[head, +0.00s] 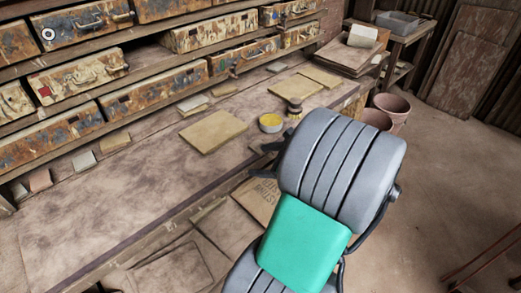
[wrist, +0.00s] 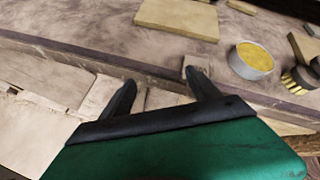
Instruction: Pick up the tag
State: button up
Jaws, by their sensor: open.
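I cannot tell for certain which thing is the tag. A small pale piece (wrist: 196,62) lies at the bench's front edge in the wrist view, just beyond the right fingertip and partly hidden by it. A small white round thing with a dark centre (head: 48,34) shows on an upper drawer at the far left in the head view. My gripper (wrist: 161,80) is open, with nothing between its two dark fingers, in front of the bench edge. In the head view my arm hides most of my gripper (head: 263,160).
The bench (head: 110,205) holds a flat tan tile (head: 213,131), a round tin of yellow stuff (head: 270,123) and a brush (head: 294,106). Rusty drawers (head: 77,73) line the back. Paper sacks (head: 258,197) lie below the front edge. Clay pots (head: 392,106) stand at right; open floor lies beyond.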

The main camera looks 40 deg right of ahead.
jog(key=s+d+r+m+t+h, duration=0.1)
jog(key=s+d+m+t, duration=0.1)
jog(key=s+d+m, duration=0.25)
jog(key=w+d+f+m, duration=0.1)
jog(key=w+f, duration=0.1)
jog(key=w, duration=0.5)
jog(key=shift+w+f+t+h+b, duration=0.25)
jog(key=shift+f+t+h+b, duration=0.05)
jog(key=shift+b, duration=0.05)
jog(key=shift+c, duration=0.4)
jog(key=c, duration=1.3)
